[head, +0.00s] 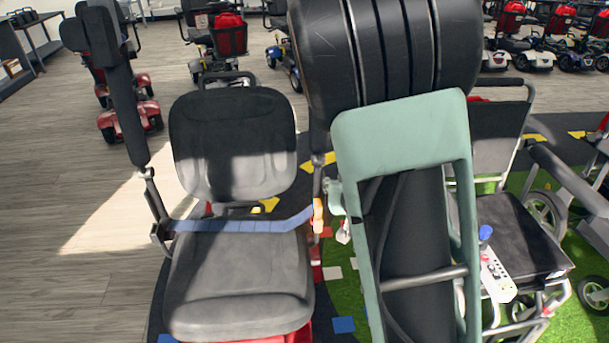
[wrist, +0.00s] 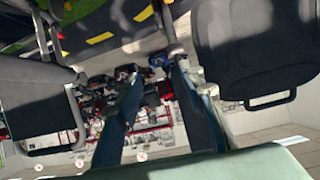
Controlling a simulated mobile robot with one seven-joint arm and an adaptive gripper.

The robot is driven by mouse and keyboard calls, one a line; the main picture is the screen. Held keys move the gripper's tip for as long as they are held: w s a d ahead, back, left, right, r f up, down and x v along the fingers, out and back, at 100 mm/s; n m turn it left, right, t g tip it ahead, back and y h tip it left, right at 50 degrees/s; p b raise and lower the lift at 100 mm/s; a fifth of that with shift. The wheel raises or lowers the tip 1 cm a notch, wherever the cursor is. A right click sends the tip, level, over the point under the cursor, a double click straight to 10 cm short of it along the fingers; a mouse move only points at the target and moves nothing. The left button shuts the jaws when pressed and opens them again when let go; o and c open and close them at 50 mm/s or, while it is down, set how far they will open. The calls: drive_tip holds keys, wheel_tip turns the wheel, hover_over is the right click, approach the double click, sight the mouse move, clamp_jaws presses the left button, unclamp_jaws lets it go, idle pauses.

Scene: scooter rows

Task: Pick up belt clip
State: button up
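A blue belt (head: 240,225) lies across the front of the grey scooter seat, running between its two sides. An orange clip (head: 318,215) is at the belt's right end, beside the seat's right edge. My arm fills the middle right of the head view and hides what is behind it. In the wrist view my gripper (wrist: 158,74) is open, its two dark fingers apart with no held object visible between them. I cannot make out the orange clip in the wrist view.
The grey seat (head: 238,285) has a backrest and an upright armrest (head: 126,105) at left. A wheelchair (head: 520,230) with a white remote (head: 497,275) stands at right. More scooters (head: 220,40) line the back. The wooden floor at left (head: 60,230) is free.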

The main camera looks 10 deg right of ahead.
drive_tip(key=n+t+b, duration=0.1)
drive_tip(key=t+b, duration=0.1)
drive_tip(key=b, duration=0.4)
approach(319, 210)
drive_tip(key=x, duration=0.2)
drive_tip(key=shift+y, duration=0.4)
drive_tip(key=x, duration=0.3)
drive_tip(key=b+x, duration=0.1)
drive_tip(key=x, duration=0.1)
drive_tip(key=shift+s+d+f, duration=0.1)
drive_tip(key=shift+d+f, duration=0.15)
drive_tip(key=shift+f, duration=0.05)
drive_tip(key=shift+r+b+x, duration=0.15)
drive_tip(key=shift+b+x, duration=0.25)
drive_tip(key=shift+x, duration=1.05)
drive_tip(key=shift+r+b+x, duration=0.15)
drive_tip(key=shift+b+x, duration=0.25)
drive_tip(key=shift+x, duration=1.05)
drive_tip(key=shift+c, duration=0.4)
clamp_jaws()
